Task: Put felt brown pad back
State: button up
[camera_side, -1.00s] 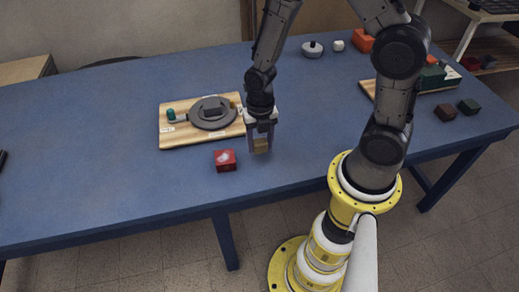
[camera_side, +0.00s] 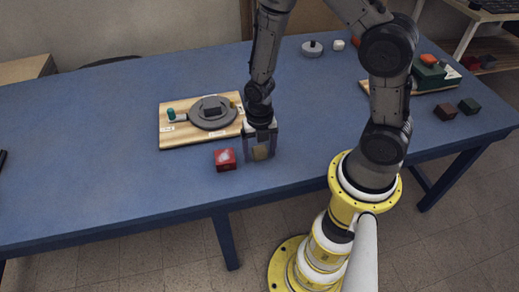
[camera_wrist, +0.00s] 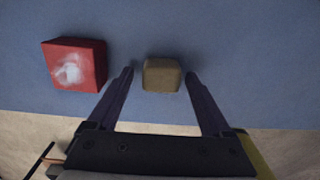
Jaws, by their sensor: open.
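The brown felt pad (camera_side: 260,152) is a small tan-brown block resting on the blue table near its front edge. In the wrist view the pad (camera_wrist: 162,74) lies between the tips of my open fingers, with a gap on each side. My gripper (camera_side: 261,157) points down over it, and the fingers stand either side of the pad without visibly touching it. The gripper also shows in the wrist view (camera_wrist: 160,75) with both fingers spread.
A red block with a white mark (camera_side: 225,159) sits just left of my gripper, and shows in the wrist view (camera_wrist: 75,64). A wooden board (camera_side: 175,136) with a grey round fixture (camera_side: 212,113) lies behind. Dark blocks (camera_side: 469,107) and another board stand at the right.

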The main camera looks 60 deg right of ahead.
jog(key=shift+r, duration=0.1)
notch_tip(320, 180, up, 12)
jog(key=f, duration=0.1)
notch_tip(320, 180, up, 11)
jog(key=m+t, duration=0.3)
jog(key=m, duration=0.8)
send_over(259, 150)
jog(key=s, duration=0.4)
jog(key=s+r+m+t, duration=0.2)
jog(key=s+r+m, duration=0.5)
jog(key=m, duration=0.9)
jog(key=shift+s+t, duration=0.3)
jog(key=shift+s, duration=0.45)
jog(key=shift+a+r, duration=0.1)
